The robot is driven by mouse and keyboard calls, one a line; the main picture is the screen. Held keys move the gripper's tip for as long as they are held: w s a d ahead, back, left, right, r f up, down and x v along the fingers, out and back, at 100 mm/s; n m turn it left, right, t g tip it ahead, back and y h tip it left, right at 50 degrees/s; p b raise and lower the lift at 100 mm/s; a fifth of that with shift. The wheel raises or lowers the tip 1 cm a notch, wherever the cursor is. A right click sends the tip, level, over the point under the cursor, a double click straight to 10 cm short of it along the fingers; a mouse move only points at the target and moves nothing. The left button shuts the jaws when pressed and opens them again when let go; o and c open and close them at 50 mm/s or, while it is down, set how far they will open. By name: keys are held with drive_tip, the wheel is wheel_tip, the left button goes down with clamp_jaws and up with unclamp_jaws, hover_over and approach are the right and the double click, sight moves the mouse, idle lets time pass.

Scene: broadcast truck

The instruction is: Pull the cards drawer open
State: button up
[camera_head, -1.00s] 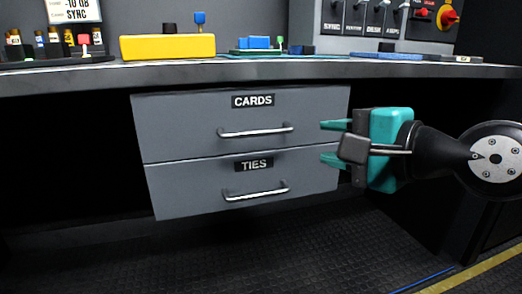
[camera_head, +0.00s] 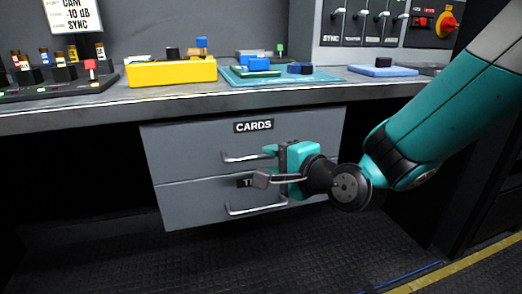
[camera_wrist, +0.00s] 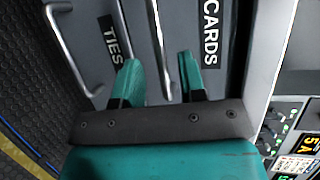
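The grey cards drawer (camera_head: 200,150) is shut under the counter, its front flush with the ties drawer (camera_head: 185,205) below. Its silver bar handle (camera_head: 235,157) has its right end partly hidden by my gripper (camera_head: 268,164). In the wrist view the cards label (camera_wrist: 211,40) is at the upper right. There the cards handle (camera_wrist: 157,40) runs between the two teal fingertips of my gripper (camera_wrist: 160,75), which is open. The fingers are apart with the bar between them. I cannot tell whether they touch it.
The ties handle (camera_head: 250,209) is just below my gripper. The counter edge (camera_head: 120,114) overhangs the drawers. On the counter stand a yellow block (camera_head: 171,73), a teal mat (camera_head: 235,80) and a blue pad (camera_head: 383,71). The floor (camera_head: 260,255) before the drawers looks clear.

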sight(263, 157)
drive_tip(key=shift+x, duration=2.2)
clamp_jaws()
